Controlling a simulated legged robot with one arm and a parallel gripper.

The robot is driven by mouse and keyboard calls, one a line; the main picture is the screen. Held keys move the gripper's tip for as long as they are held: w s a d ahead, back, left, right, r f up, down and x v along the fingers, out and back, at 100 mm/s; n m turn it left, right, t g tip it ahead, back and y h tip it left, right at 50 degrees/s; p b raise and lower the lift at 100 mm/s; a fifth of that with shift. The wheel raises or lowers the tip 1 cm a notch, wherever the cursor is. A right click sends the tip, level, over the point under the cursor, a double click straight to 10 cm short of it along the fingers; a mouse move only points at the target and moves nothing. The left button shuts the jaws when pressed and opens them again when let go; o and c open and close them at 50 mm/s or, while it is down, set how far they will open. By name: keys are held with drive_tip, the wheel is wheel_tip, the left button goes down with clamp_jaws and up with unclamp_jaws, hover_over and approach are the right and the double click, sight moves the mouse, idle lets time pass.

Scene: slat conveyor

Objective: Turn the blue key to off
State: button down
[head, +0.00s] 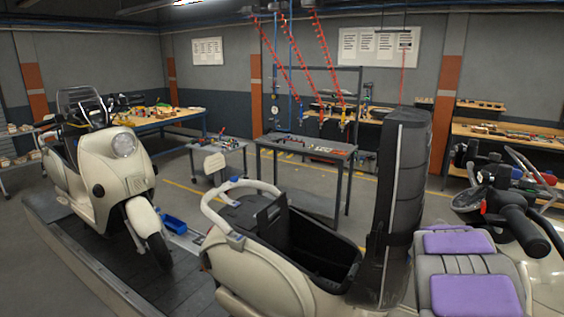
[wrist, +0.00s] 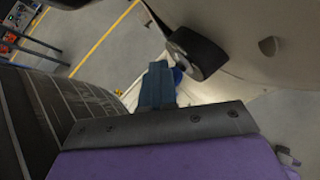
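In the wrist view, a dark bar with bolts and a purple body fill the lower part, and a teal-blue block juts from the bar. I take this block to be my gripper (wrist: 157,85). Its two fingers cannot be told apart, so open or shut is unclear. A small brighter blue patch (wrist: 177,75) shows just behind it, partly hidden. I cannot tell whether this is the blue key, or whether the block touches it. Right of it is a black rounded part (wrist: 197,52) on a cream scooter body (wrist: 240,25). No blue key can be made out in the head view.
A cream scooter (head: 125,165) stands on the dark slat conveyor (head: 130,262) at left. Another cream scooter part with an open black compartment (head: 312,240) is close in front. Black handlebars (head: 515,215) are at right. Workbenches (head: 305,150) stand behind, with open floor between.

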drive_tip(key=shift+s, duration=0.1)
idle(0.6)
drive_tip(key=p+v, duration=0.5)
drive_tip(key=v, duration=0.3)
drive_tip(key=shift+r, duration=0.65)
